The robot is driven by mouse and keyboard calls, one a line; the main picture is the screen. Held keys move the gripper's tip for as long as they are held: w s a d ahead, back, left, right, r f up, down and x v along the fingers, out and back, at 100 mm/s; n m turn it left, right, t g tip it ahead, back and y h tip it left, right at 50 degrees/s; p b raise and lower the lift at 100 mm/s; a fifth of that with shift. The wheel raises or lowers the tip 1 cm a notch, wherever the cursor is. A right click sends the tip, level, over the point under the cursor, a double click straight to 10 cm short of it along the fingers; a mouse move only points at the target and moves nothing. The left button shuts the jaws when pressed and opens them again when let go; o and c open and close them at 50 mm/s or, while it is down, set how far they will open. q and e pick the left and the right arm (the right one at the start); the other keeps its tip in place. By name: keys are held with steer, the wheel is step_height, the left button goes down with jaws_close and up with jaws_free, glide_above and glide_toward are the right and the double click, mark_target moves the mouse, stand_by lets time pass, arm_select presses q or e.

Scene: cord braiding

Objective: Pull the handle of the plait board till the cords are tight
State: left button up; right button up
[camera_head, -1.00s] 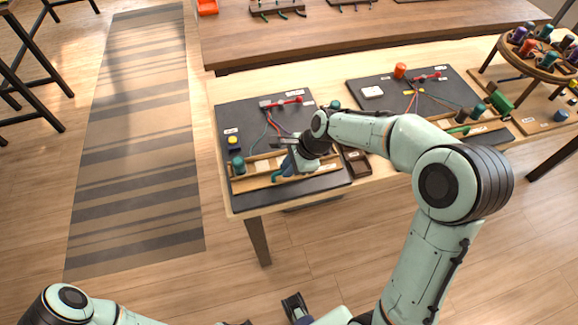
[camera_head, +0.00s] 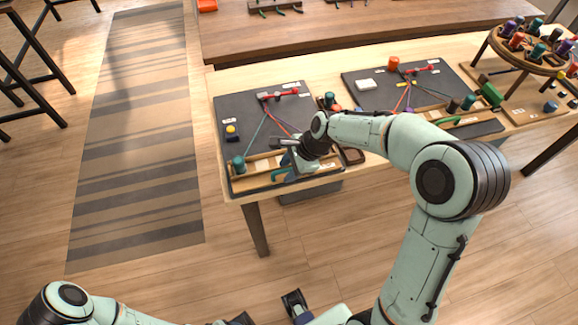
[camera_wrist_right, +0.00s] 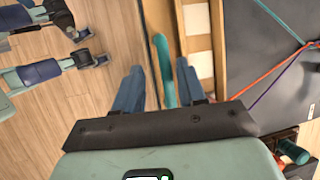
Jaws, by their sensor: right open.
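The plait board (camera_head: 226,112) is a dark slab on the near left of the table. Cords in teal and red (camera_head: 281,127) run from a red-ended peg bar to a pale wooden frame at its near edge; they look straight. The teal handle (camera_head: 280,174) shows at the frame's front. In the right wrist view the handle (camera_wrist_right: 169,92) stands between the two blue fingers of my right gripper (camera_wrist_right: 160,75), with gaps visible on both sides. The gripper is open around it.
A second dark board (camera_head: 357,99) with cords and a green handle lies to the right. A round rack of spools (camera_head: 516,44) stands beyond it. A teal bobbin (camera_head: 238,163) stands at the left end of the wooden frame.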

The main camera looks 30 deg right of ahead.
steer(key=shift+w+d+r, duration=0.1)
steer(key=p+v, duration=0.1)
steer(key=v, duration=1.2)
steer(key=shift+s, duration=0.2)
